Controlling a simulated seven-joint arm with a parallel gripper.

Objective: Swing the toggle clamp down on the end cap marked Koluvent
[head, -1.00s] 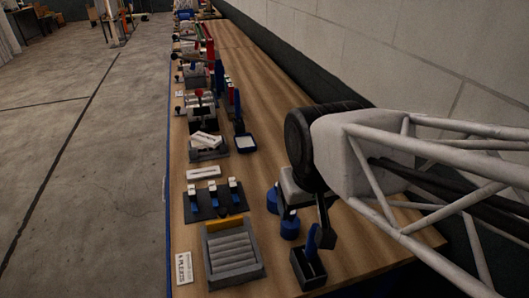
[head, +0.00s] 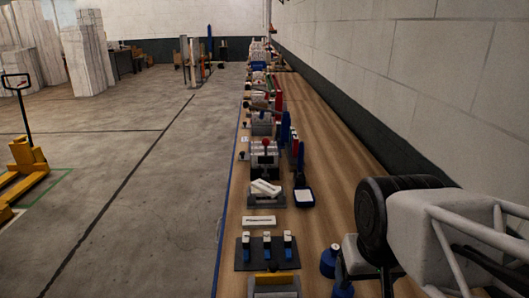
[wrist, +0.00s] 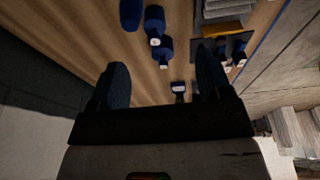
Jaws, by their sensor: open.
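Small fixtures and blocks stand in a row on the long workbench in the head view. One grey fixture (head: 265,153) carries a red knob on top; I cannot tell whether it is the toggle clamp. No Koluvent mark can be read, so I cannot tell which piece is the end cap. My gripper (wrist: 163,58) is open in the wrist view, with its two dark fingers apart above the bench and nothing held. In the head view my gripper is at the lower right, with its fingertips out of sight.
A dark plate (head: 243,265) holds three blue-and-white pieces near the front. A label card (head: 259,222) lies beyond it. Blue round-bodied items (head: 328,262) stand beside my arm. A wall (head: 440,90) borders the bench at right; open floor (head: 150,170) lies left.

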